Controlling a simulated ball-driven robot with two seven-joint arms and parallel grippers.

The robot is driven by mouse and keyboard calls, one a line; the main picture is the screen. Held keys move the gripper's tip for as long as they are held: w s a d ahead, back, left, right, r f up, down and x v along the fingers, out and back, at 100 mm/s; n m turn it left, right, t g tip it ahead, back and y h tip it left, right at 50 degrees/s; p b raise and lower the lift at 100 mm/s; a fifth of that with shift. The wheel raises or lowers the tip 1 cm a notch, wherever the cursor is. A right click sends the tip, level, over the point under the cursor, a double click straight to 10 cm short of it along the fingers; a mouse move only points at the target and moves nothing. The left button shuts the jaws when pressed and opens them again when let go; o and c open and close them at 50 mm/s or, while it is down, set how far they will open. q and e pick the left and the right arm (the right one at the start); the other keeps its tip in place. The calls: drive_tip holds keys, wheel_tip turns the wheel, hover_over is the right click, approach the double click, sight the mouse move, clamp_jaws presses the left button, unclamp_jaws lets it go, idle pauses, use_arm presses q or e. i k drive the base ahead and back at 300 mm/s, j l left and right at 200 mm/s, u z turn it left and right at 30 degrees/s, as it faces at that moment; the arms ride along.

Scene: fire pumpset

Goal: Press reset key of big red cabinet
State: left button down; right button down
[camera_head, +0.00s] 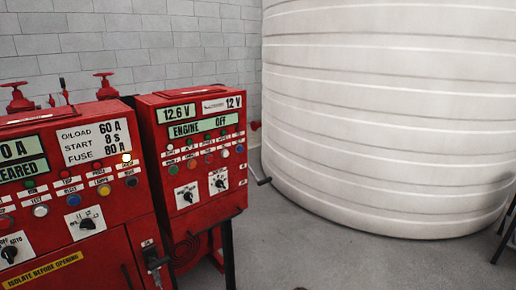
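The big red cabinet (110,244) stands at the left and runs out of the left edge of the picture. Its face has displays, rows of coloured buttons and rotary switches. A blue button (73,200) sits under a small white label that may read RESET, but the print is too small to be sure. A yellow button (104,190) and a dark button (131,181) are to its right, and a white button (40,211) is to its left. Neither of my grippers is in view, and nothing is seen touching the buttons.
A smaller red cabinet (215,160) showing ENGINE OFF stands just right of the big one, on dark legs. A large white ribbed tank (390,110) fills the right. Red valve handwheels (105,85) show behind the big cabinet. Grey floor (340,260) is open in front of the tank.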

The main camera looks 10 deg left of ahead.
sight(74, 201)
drive_tip(key=u, duration=1.65)
